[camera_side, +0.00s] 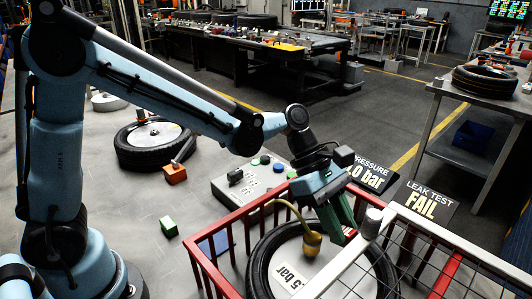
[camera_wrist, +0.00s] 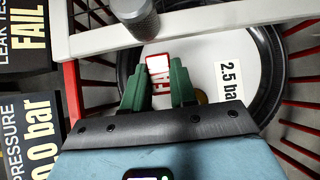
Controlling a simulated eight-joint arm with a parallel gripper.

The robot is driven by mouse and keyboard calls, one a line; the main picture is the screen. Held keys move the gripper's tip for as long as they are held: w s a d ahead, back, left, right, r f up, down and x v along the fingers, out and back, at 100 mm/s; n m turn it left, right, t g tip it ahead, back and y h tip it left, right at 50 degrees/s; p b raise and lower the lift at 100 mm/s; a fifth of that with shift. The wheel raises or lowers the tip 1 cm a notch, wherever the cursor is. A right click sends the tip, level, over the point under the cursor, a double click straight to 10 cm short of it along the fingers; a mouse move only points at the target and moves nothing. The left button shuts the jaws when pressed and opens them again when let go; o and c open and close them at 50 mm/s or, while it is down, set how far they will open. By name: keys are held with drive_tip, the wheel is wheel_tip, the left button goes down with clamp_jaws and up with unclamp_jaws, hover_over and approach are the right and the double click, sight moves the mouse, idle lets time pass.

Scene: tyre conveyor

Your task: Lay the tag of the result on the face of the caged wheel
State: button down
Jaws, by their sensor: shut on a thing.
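The caged wheel (camera_side: 272,262) is a black tyre around a pale disc, lying flat inside a red-railed cage (camera_side: 228,236). It also shows in the wrist view (camera_wrist: 262,62), with a "2.5 bar" label on its face. My gripper (camera_side: 340,224) is over the wheel, inside the cage opening. In the wrist view its green fingers (camera_wrist: 161,84) are shut on a red-edged white tag (camera_wrist: 158,66) reading FAIL. The tag appears over the wheel's face; whether it touches is unclear. A sign (camera_side: 419,202) reads "LEAK TEST FAIL".
A white gate frame with a grey knob (camera_side: 371,224) stands close to my gripper. A yellow hose ends in a brass fitting (camera_side: 312,243) on the wheel.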

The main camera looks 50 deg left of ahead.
drive_tip(key=shift+d+f, duration=0.3)
drive_tip(key=shift+f, duration=0.65)
drive_tip(key=shift+d+f, duration=0.2)
drive_tip(key=shift+f, duration=0.05)
drive_tip(key=y, duration=0.3)
drive_tip(key=shift+d+r, duration=0.1)
drive_tip(key=shift+d, duration=0.1)
drive_tip(key=shift+a+f+y, duration=0.1)
drive_tip(key=shift+f+y, duration=0.2)
drive_tip(key=shift+f, duration=0.5)
drive_tip(key=shift+f, duration=0.1)
drive_tip(key=c, duration=0.9)
unclamp_jaws()
